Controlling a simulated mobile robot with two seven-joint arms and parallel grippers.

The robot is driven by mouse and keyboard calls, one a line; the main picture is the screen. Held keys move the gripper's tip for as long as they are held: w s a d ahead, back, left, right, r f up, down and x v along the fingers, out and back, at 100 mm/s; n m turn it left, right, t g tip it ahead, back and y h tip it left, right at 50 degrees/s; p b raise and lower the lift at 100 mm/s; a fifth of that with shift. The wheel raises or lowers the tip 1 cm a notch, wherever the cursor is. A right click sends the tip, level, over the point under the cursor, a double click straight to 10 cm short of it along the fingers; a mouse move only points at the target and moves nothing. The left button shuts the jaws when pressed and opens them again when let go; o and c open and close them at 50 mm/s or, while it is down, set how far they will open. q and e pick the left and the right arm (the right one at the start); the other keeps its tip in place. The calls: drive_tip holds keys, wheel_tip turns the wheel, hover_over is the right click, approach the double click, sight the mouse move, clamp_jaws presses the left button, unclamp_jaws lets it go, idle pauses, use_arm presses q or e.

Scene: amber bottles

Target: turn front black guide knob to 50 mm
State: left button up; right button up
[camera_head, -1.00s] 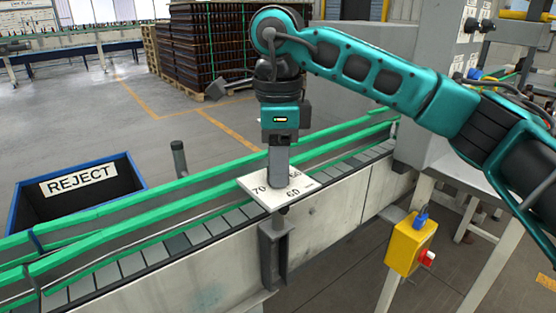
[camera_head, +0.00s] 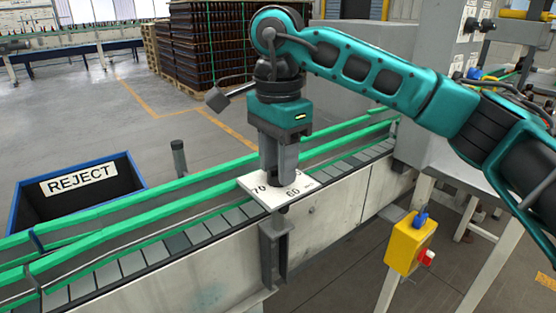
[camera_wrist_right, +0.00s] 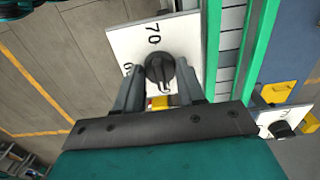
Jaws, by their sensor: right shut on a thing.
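The front black guide knob (camera_wrist_right: 160,72) sits on a white scale plate (camera_wrist_right: 122,42) in the wrist view. The number 70 reads clearly there; other markings are partly covered by my fingers. In the head view the plate (camera_head: 256,192) shows 70 and 60 at the conveyor's near side, and the fingers mostly hide the knob. My right gripper (camera_head: 280,178) points down over the plate, shut on the knob; its fingers (camera_wrist_right: 160,78) lie on either side of it in the wrist view. I cannot read the knob's pointer setting. My left gripper is not in view.
Green guide rails (camera_head: 110,205) run along the conveyor (camera_head: 190,243). A second white plate with a black knob (camera_wrist_right: 282,128) shows in the wrist view. A blue REJECT bin (camera_head: 137,172) stands behind the conveyor; a yellow switch box (camera_head: 405,245) hangs at right.

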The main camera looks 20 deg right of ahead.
drive_tip(key=shift+r, duration=0.1)
drive_tip(key=o, duration=1)
drive_tip(key=shift+o, duration=0.2)
wheel_tip(320, 180, up, 13)
drive_tip(key=p, duration=0.1)
drive_tip(key=shift+p, duration=0.4)
drive_tip(key=shift+s+f, duration=0.1)
drive_tip(key=shift+f, duration=0.1)
